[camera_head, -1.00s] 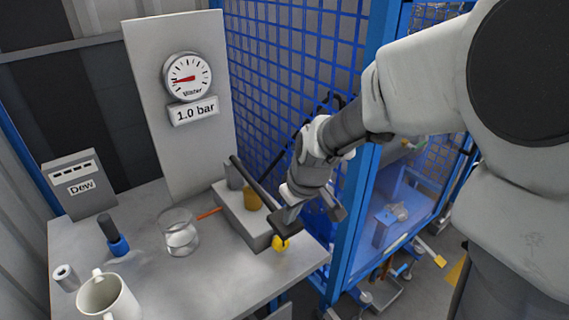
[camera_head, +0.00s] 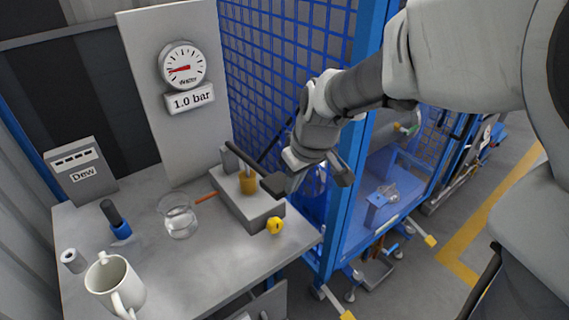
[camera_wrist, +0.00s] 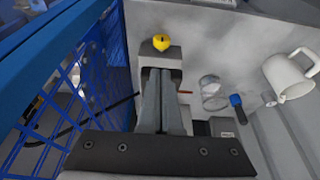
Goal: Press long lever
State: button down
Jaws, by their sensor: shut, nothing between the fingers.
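The long lever (camera_head: 246,162) is a dark bar above a grey block (camera_head: 265,212) on the bench. It runs from a grey post (camera_head: 229,163) at the block's rear and passes over a brass-coloured cylinder (camera_head: 248,184). My gripper (camera_head: 288,184) is shut and empty, pointing down at the lever's near end. Whether it touches the lever I cannot tell. In the wrist view the shut fingers (camera_wrist: 163,74) lie over the block (camera_wrist: 160,52) and hide the lever. A yellow knob (camera_head: 275,225) sits at the block's near end.
A gauge (camera_head: 183,66) above a "1.0 bar" sign is on the upright panel. A glass (camera_head: 178,218), a white mug (camera_head: 108,282), a blue-based dark-handled item (camera_head: 118,226) and a "Dew" box (camera_head: 80,172) stand left. Blue mesh fencing (camera_head: 285,65) borders the right.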

jog(key=shift+s+d+f+v, duration=0.1)
jog(key=shift+s+d+v, duration=0.05)
jog(key=shift+v, duration=0.75)
jog(key=shift+s+d+f+v, duration=0.1)
jog(key=shift+s+v, duration=0.05)
jog(key=shift+v, duration=0.75)
jog(key=shift+s+d+v, duration=0.15)
jog(key=shift+v, duration=0.75)
jog(key=s+d+r+m+t+h+p, duration=0.1)
jog(key=s+d+r+m, duration=0.2)
jog(key=s, duration=0.4)
jog(key=s+d+r+m+t+h+p, duration=0.1)
jog(key=s+d+r+m+p, duration=0.1)
jog(key=s, duration=0.5)
jog(key=d+r+m, duration=0.1)
jog(key=d+r, duration=0.1)
jog(key=d, duration=0.1)
jog(key=shift+r+m, duration=0.25)
jog(key=shift+m, duration=0.15)
jog(key=shift+r, duration=0.1)
